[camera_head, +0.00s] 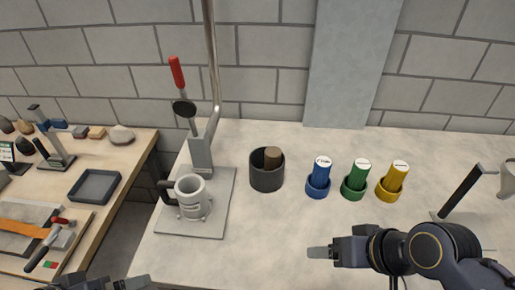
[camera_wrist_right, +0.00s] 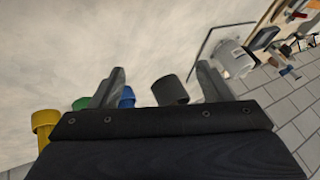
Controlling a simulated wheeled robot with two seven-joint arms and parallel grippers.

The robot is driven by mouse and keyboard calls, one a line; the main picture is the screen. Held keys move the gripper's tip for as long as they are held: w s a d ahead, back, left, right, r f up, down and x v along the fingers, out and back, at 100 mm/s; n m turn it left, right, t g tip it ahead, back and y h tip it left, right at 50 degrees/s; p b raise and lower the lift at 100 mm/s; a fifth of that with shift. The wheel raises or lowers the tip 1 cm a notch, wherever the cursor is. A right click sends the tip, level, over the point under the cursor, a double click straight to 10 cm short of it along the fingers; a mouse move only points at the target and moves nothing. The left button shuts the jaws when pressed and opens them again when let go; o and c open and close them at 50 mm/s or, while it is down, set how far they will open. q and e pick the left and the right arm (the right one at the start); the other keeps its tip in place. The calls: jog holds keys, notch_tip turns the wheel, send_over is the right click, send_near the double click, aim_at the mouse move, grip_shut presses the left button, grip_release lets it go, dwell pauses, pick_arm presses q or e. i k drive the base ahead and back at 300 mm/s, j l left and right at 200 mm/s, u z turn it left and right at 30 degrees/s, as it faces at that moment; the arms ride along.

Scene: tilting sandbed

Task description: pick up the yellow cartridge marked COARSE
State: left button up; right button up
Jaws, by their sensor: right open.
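The yellow cartridge (camera_head: 396,178) leans in a yellow cup (camera_head: 385,194), rightmost of three on the pale table. Its white cap has dark print too small to read. Yellow also shows at the left edge of the right wrist view (camera_wrist_right: 45,122). My right gripper (camera_head: 320,253) is nearer the front of the table, left of and apart from the yellow cartridge. In its wrist view the two fingers (camera_wrist_right: 160,72) stand wide apart with nothing between their tips. My left gripper (camera_head: 125,284) shows only partly at the bottom edge, and its jaws are unclear.
A blue cartridge (camera_head: 321,176) and a green cartridge (camera_head: 359,175) stand in cups left of the yellow one. Further left are a dark cup (camera_head: 267,176) and a lever press (camera_head: 200,152) with a grey mug (camera_head: 191,198). A black stand (camera_head: 460,193) is at right.

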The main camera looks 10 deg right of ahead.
aim_at(398, 169)
jog(key=k+z, duration=0.1)
jog(key=z, duration=0.3)
jog(key=k+j+z, duration=0.1)
jog(key=z, duration=0.65)
jog(key=k+z, duration=0.15)
jog(key=z, duration=0.25)
